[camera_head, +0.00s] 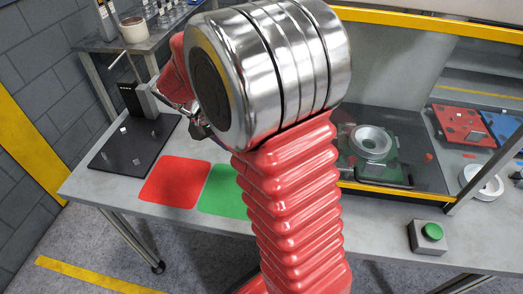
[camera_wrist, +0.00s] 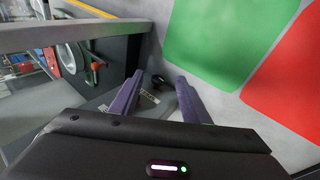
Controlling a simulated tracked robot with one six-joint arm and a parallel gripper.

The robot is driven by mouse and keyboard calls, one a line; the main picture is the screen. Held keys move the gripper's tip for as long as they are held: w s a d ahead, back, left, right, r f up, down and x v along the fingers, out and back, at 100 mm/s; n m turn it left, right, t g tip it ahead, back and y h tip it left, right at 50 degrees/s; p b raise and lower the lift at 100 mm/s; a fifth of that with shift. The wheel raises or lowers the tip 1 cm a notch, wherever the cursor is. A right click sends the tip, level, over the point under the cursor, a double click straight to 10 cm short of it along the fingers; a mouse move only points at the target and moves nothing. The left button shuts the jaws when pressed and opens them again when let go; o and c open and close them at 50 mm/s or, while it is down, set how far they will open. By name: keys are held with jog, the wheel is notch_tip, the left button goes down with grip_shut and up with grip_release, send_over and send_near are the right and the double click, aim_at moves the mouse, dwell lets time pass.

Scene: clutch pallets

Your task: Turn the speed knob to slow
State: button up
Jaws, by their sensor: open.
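In the wrist view, a small dark round knob (camera_wrist: 160,81) sits on a grey surface, with a small white marking (camera_wrist: 149,97) just below it. I take it to be the speed knob; which setting it points to is too small to read. My gripper (camera_wrist: 158,75) is open, with its two purple fingers spread to the left and right of the knob in the picture. I cannot tell whether either finger touches it. The knob does not show in the head view, where my arm covers the middle of the bench.
A green mat (camera_head: 226,190) and a red mat (camera_head: 175,184) lie on the bench. A black base with a stand (camera_head: 127,146) is at left. A glass-fronted station (camera_head: 384,182) is right of my arm. A green push button (camera_head: 432,232) stands near the front edge.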

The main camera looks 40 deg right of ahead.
jog(key=s+d+r+m+t+y, duration=0.1)
jog(key=s+d+r+t+y, duration=0.1)
jog(key=s+r+t, duration=0.2)
notch_tip(320, 180, up, 2)
jog(key=shift+d+r+m+t+y, duration=0.2)
jog(key=shift+d+m+t+y, duration=0.15)
jog(key=shift+t, duration=0.65)
jog(key=x, duration=1.3)
jog(key=shift+w+d+f, duration=0.1)
jog(key=shift+d+f, duration=0.1)
jog(key=shift+f, duration=0.15)
jog(key=shift+c, duration=0.3)
jog(key=c, duration=1)
